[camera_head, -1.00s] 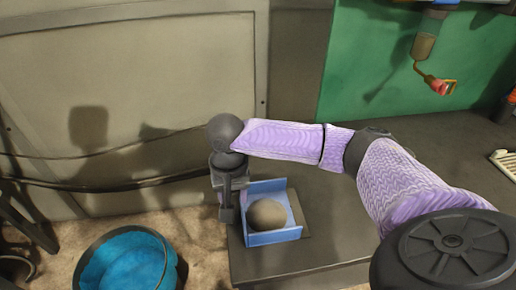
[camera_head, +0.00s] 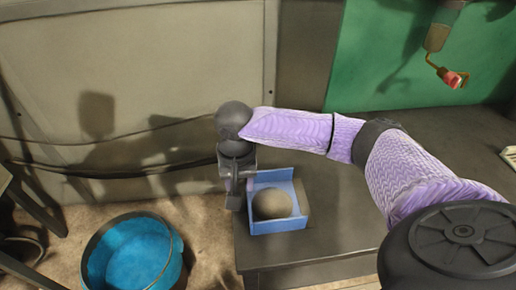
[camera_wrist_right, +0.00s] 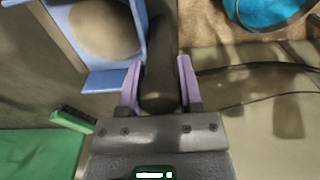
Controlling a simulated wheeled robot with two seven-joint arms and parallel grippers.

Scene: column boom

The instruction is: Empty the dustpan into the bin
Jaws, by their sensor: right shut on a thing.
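A blue dustpan (camera_head: 262,226) holds a round grey-brown lump (camera_head: 272,204) and sits at the left end of the dark table. I cannot tell whether it touches the tabletop. My right gripper (camera_head: 237,196) is at the pan's left side. In the right wrist view its purple fingers (camera_wrist_right: 159,85) are shut on the dark handle, beside the blue pan (camera_wrist_right: 110,80). The bin (camera_head: 135,252), round with a bright blue inside, stands on the floor left of the table. Part of it shows in the wrist view (camera_wrist_right: 270,12). My left gripper is out of view.
The dark table (camera_head: 345,215) has bare surface right of the pan. A green panel (camera_head: 400,60) stands behind it, with a red-tipped fitting (camera_head: 452,78) hanging in front. A dark cable (camera_head: 100,178) runs along the wall. A green brush-like thing (camera_wrist_right: 72,118) shows in the wrist view.

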